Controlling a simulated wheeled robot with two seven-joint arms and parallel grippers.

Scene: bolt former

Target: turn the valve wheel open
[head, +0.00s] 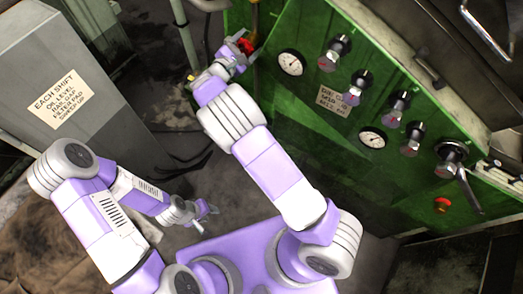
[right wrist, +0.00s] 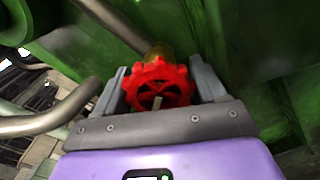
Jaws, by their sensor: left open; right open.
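The red valve wheel (right wrist: 160,72) has a scalloped rim and sits on a brass-coloured stem (right wrist: 158,50) in the right wrist view. In the head view, a bit of the red wheel (head: 246,45) shows at the left edge of the green panel, partly hidden by my right gripper (head: 238,50). My right gripper (right wrist: 160,88) is open, with one finger on each side of the wheel. I cannot tell whether the fingers touch the rim. My left gripper (head: 205,209) is open and empty, low and far from the wheel.
The green panel (head: 300,110) carries gauges (head: 291,62), several dark knobs and a red button (head: 442,205). A grey cabinet (head: 60,60) with a sign stands at the left. In the right wrist view, a metal pipe (right wrist: 50,122) runs left of the gripper.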

